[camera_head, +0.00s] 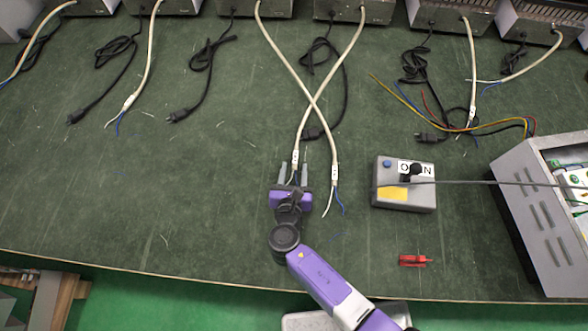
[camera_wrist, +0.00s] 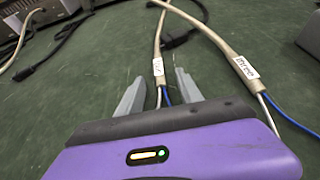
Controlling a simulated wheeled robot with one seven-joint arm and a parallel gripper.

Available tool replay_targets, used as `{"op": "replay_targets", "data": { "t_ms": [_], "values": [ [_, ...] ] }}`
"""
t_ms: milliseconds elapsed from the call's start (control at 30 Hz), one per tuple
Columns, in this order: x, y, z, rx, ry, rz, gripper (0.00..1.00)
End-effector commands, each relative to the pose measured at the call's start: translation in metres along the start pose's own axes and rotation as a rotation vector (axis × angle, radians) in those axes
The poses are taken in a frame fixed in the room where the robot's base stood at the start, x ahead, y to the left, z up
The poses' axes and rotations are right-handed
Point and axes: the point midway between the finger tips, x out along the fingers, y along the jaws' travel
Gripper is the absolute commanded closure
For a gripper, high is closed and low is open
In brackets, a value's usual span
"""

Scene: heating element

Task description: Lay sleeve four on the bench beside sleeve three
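Two cream sleeves cross on the green bench (camera_head: 200,210), with bare wire ends towards me. The sleeve with its end on the left (camera_head: 302,130) has a small label, too small to read surely in the wrist view (camera_wrist: 158,45); I take it as sleeve four. The sleeve ending on the right, sleeve three (camera_head: 326,138), has a label reading "three" in the wrist view (camera_wrist: 244,68). My gripper (camera_head: 294,170) is open, its grey fingers (camera_wrist: 159,76) apart on either side of sleeve four's end. Gaps show on both sides. Whether the sleeve touches the bench is unclear.
A grey switch box (camera_head: 405,200) with a partly hidden sign stands right of the sleeves. A red item (camera_head: 414,260) lies near the front edge. An open grey cabinet (camera_head: 540,220) stands far right. Black plugs and cords lie behind; the bench's left front is clear.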

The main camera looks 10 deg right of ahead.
Motion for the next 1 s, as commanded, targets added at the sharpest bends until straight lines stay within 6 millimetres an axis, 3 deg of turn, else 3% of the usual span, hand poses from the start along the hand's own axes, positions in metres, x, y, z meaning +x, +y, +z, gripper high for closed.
{"op": "replay_targets", "data": {
  "t_ms": [367, 800, 1000],
  "values": [
    [-0.003, 0.0, 0.003, 0.0, 0.0, 0.001, 0.58],
    [-0.084, 0.0, 0.002, 0.0, 0.001, 0.002, 0.58],
    [-0.112, 0.0, 0.002, -0.001, 0.001, 0.002, 0.58]
  ]
}}
